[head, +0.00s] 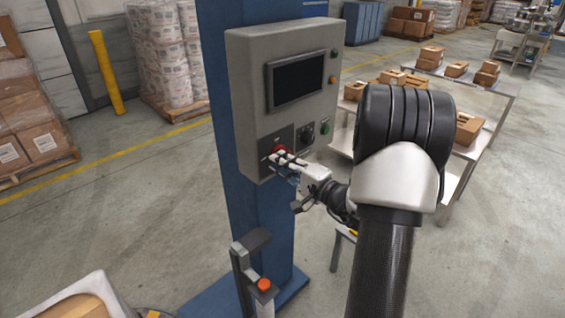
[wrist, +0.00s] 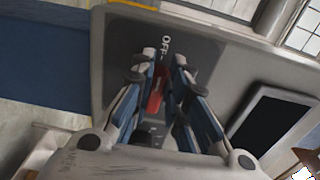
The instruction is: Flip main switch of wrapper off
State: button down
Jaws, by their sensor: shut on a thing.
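The wrapper's control box (head: 245,85) is grey and is mounted on a blue column (head: 222,110). Its main switch (head: 279,150) is a red handle on a dark plate at the box's lower left in the head view. My gripper (head: 280,158) is at the switch, with its fingers against the front of the box. In the wrist view my gripper (wrist: 162,75) has its fingers on either side of the red switch handle (wrist: 154,102), closed on it. The word OFF shows on the dark plate (wrist: 195,50) beyond the fingertips. The fingers hide part of the handle.
A dark screen (head: 297,80), a black knob (head: 306,134) and small buttons are on the box near the switch. A post with an orange button (head: 264,285) stands below. A table with cartons (head: 470,128) is at right. Open floor lies left.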

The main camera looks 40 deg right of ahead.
dwell(0.4)
jog(key=c, duration=1.6)
grip_release()
jog(key=shift+o, duration=0.2)
jog(key=s, duration=1.2)
jog(key=shift+d, duration=0.45)
